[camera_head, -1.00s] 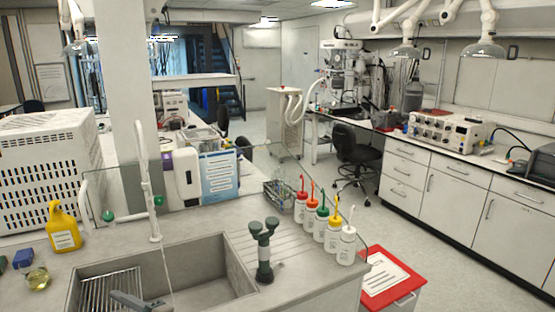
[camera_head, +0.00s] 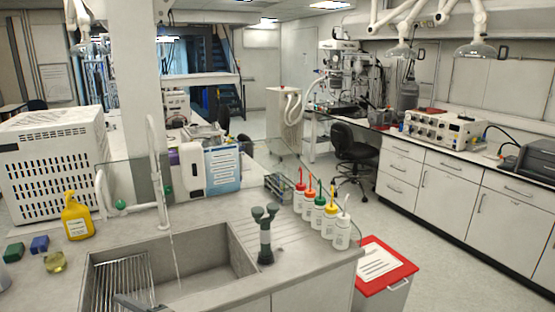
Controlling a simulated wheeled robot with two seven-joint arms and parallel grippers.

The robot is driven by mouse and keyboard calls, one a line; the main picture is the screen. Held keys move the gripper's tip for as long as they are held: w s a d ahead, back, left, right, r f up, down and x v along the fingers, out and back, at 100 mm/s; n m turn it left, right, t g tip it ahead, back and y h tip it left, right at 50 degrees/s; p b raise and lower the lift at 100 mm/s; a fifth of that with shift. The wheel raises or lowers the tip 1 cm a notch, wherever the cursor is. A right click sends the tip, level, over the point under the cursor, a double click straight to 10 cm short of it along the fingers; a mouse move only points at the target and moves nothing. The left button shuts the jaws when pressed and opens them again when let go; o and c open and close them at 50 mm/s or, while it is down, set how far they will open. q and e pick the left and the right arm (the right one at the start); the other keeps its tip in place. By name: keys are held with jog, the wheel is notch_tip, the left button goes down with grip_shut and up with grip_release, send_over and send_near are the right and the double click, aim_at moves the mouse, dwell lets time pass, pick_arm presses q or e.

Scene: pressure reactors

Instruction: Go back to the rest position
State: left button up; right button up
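Neither of my grippers shows clearly in the head view. A dark grey piece (camera_head: 132,302) juts in at the bottom edge over the sink; I cannot tell whether it is a fitting or part of me. The task names no object. The sink (camera_head: 215,262) lies in the counter at the lower left, with a wire rack (camera_head: 122,283) in its left part. A tall white tap (camera_head: 157,165) stands behind it.
A green-topped fixture (camera_head: 265,235) and several coloured-cap wash bottles (camera_head: 318,217) stand right of the sink. A yellow bottle (camera_head: 78,218) stands left. A red-lidded bin (camera_head: 382,262) stands beside the counter. Open floor (camera_head: 440,262) lies between it and the right-hand cabinets (camera_head: 495,205).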

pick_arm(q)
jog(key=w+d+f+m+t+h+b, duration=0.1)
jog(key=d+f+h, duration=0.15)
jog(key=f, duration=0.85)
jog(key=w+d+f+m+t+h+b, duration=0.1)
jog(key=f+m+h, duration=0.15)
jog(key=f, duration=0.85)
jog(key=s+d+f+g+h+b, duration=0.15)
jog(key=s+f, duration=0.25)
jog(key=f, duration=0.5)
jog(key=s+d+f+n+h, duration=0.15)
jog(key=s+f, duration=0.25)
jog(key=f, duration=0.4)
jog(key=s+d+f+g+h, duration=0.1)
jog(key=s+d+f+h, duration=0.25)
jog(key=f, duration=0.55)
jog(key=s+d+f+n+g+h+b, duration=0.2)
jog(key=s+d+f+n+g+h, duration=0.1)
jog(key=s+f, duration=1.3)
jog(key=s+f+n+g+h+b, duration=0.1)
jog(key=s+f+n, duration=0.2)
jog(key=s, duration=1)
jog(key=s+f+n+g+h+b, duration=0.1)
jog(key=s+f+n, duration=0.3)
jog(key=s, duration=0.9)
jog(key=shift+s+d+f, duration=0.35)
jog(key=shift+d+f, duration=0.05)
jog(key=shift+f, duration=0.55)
